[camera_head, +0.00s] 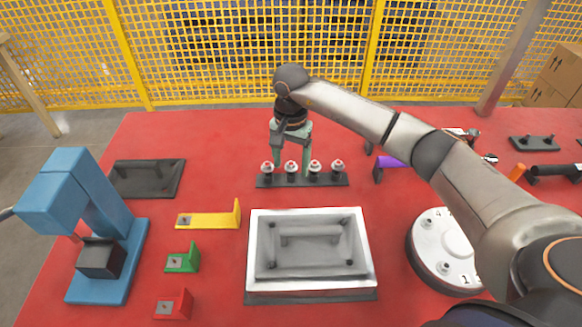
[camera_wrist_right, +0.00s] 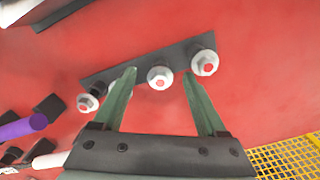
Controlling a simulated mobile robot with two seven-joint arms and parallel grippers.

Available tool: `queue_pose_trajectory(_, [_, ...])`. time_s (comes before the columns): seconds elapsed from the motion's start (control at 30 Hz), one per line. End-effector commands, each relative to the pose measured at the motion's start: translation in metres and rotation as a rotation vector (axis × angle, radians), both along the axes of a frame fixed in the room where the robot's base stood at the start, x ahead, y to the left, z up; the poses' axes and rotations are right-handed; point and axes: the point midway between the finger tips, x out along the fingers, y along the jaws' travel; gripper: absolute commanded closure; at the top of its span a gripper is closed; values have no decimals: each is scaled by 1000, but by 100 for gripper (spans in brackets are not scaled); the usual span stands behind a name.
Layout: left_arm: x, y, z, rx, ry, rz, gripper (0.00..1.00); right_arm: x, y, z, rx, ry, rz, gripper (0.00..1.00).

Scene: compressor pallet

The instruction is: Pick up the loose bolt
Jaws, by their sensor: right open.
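A row of several bolts with pale washers and red-marked tops stands upright in a dark rack (camera_head: 300,181) behind the white tray. My right gripper (camera_head: 291,157) is over the rack, pointing down, with its fingers open. In the right wrist view, the green fingers (camera_wrist_right: 160,74) are on either side of one bolt (camera_wrist_right: 160,77), the second from left in the head view (camera_head: 291,167). I cannot tell whether they touch it. The left finger partly hides a neighbouring bolt; another bolt (camera_wrist_right: 204,63) is beyond the right finger. Which bolt is loose does not show. My left gripper is out of view.
A white tray (camera_head: 258,285) stands in front of the rack, with yellow (camera_head: 210,220), green and red brackets to its left. A blue press-like fixture (camera_head: 100,200) is at left, a round white flange (camera_head: 430,255) at right. A purple rod (camera_head: 390,161) lies right of the rack.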

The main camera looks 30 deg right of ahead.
Motion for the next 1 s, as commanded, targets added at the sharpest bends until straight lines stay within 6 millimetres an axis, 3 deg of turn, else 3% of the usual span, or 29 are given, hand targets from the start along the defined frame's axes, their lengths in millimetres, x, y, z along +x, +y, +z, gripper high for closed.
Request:
queue_pose_trajectory(0.13, [0, 2, 0, 1, -1, 3, 50, 0, -1, -16, 1, 1, -2, 26])
queue_pose_trajectory(0.4, [0, 2, -1, 3, 1, 4, 50, 1, 0, -18, 1, -2, -1, 26])
queue_pose_trajectory(1.0, [2, 2, -1, 2, 0, 5, 50, 0, 0, -18, 1, -2, -1, 93])
